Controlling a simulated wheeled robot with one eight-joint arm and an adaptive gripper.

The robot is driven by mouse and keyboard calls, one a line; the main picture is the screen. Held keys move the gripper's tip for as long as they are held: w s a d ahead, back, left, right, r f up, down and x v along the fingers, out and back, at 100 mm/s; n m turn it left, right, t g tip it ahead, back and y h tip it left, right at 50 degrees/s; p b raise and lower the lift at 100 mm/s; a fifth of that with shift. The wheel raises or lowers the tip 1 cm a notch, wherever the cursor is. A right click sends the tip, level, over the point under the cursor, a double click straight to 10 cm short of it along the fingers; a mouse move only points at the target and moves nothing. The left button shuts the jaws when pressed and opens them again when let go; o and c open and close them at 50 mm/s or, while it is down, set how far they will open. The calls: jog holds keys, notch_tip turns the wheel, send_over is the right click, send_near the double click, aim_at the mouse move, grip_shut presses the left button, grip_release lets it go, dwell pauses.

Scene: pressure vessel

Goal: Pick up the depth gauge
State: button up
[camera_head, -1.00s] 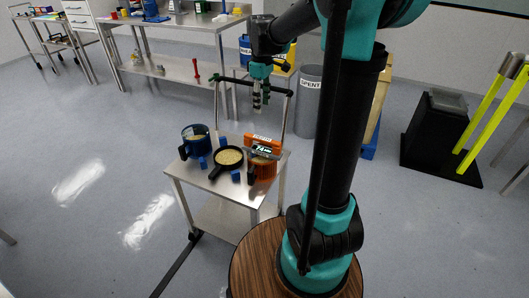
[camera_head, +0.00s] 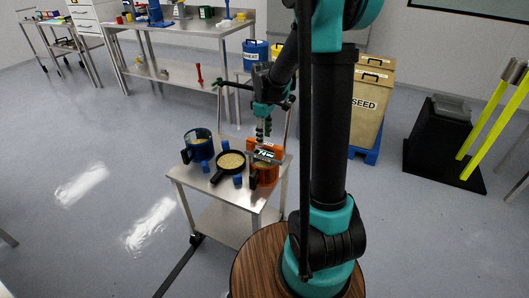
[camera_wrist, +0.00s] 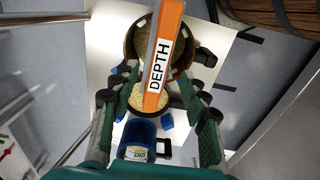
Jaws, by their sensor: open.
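The depth gauge (camera_wrist: 161,75) is an orange bar with a white "DEPTH" label in the wrist view. In the head view the orange gauge (camera_head: 267,149), with a lit display, sits at the right of the small steel cart, over an orange pot (camera_head: 264,174). My gripper (camera_wrist: 153,115) is open, its two green-padded fingers on either side of the gauge with gaps between. In the head view my gripper (camera_head: 264,132) is just above the gauge. I cannot tell whether a fingertip touches it.
A black pan (camera_head: 230,162) with pale contents and a blue mug-like container (camera_head: 199,147) stand on the cart (camera_head: 197,183), left of the gauge. Small blue blocks lie around them. The cart has an upright handle frame behind.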

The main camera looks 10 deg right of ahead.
aim_at(265, 143)
jog(key=shift+d+f, duration=0.1)
jog(key=shift+f, duration=2.2)
grip_shut()
